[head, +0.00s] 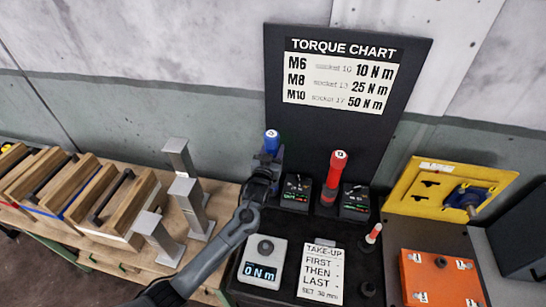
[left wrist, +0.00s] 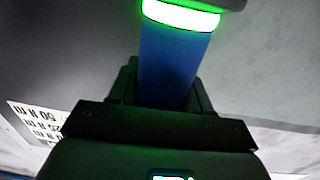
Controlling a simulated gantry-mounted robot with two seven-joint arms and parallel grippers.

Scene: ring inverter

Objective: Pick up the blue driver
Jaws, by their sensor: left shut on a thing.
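The blue driver (head: 272,141) stands upright at the left end of the driver row, in front of the torque chart board. My left gripper (head: 268,163) is shut on its body, and the gripper and arm hide its lower part. I cannot tell whether it still touches its holder. In the left wrist view the blue driver (left wrist: 168,62) rises between the jaws (left wrist: 160,105), with a lit green band near its top. My right gripper is not in view.
A red driver (head: 335,175) stands to the right, between two small display boxes (head: 296,190). In front are a 0 N m readout box (head: 263,262) and a take-up card (head: 321,272). Grey metal posts (head: 187,200) and wooden trays (head: 118,205) stand left. A yellow panel (head: 425,190) and orange block (head: 437,280) lie right.

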